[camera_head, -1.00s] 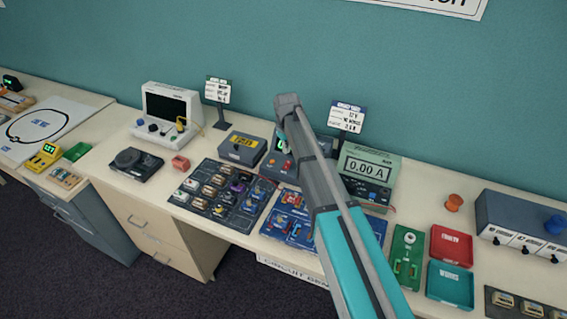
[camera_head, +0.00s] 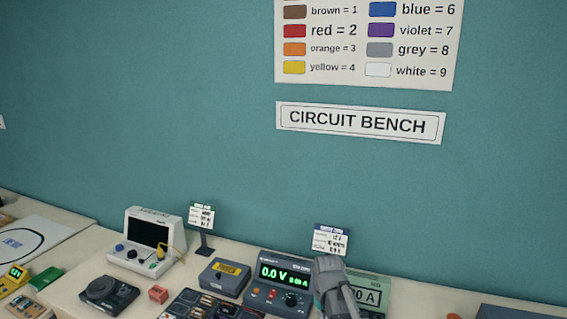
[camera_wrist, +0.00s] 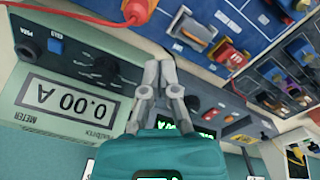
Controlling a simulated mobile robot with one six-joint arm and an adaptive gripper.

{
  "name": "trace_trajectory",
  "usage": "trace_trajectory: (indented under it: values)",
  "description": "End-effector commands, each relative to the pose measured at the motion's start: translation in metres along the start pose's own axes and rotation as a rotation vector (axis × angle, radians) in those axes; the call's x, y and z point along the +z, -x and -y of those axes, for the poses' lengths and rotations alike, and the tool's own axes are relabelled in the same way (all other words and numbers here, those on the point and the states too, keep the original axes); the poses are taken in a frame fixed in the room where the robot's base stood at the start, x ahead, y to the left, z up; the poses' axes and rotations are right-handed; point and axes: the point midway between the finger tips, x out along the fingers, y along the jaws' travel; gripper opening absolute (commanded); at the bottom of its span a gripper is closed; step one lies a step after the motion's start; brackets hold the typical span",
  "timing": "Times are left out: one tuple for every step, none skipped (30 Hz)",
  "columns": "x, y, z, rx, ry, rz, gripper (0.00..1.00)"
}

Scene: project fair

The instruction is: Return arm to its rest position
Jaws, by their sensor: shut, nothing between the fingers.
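My gripper (camera_wrist: 160,78) shows in the wrist view with its two grey fingers together and nothing between them. It hangs above the bench between a pale green meter (camera_wrist: 60,85) reading 0.00 A and a dark power supply (camera_wrist: 232,100) with green digits. In the head view only a grey end part of my arm shows at the bottom edge, in front of the meter (camera_head: 372,283), hiding part of it; the fingers cannot be made out there. The power supply (camera_head: 272,292), reading 0.0 V, stands just left of my arm.
A small sign card (camera_head: 331,240) stands behind the arm. A grey box with a yellow label (camera_head: 224,277) and a white console (camera_head: 146,240) stand to the left. In the wrist view, blue component boards (camera_wrist: 245,25) and an orange-red knob (camera_wrist: 139,9) lie close by.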

Motion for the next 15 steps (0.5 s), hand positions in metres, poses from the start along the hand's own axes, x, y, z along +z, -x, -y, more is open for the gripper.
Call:
trace_trajectory:
  values:
    - [0.031,0.000,-0.007,0.000,-0.046,0.000,0.00]
    - [0.041,0.000,-0.011,0.000,-0.070,0.000,0.00]
    - [0.054,0.000,-0.015,0.000,-0.102,0.000,0.00]
    - [0.063,0.000,-0.018,0.000,-0.122,0.000,0.00]
    - [0.071,0.000,-0.021,0.000,-0.142,0.000,0.00]
    - [0.080,0.000,-0.024,0.000,-0.164,0.000,0.00]
    - [0.085,0.000,-0.025,0.000,-0.179,0.000,0.00]
    - [0.090,0.000,-0.027,0.000,-0.192,0.000,0.00]
    - [0.095,0.000,-0.028,0.000,-0.206,0.000,0.00]
    - [0.098,0.000,-0.029,0.000,-0.213,0.000,0.00]
    - [0.100,0.000,-0.030,0.000,-0.220,0.000,0.00]
    - [0.102,0.000,-0.030,0.000,-0.226,0.000,0.00]
    - [0.102,0.000,-0.031,0.000,-0.230,0.000,0.00]
    - [0.103,0.000,-0.031,0.000,-0.232,0.000,0.00]
    - [0.103,0.000,-0.031,0.000,-0.233,0.000,0.00]
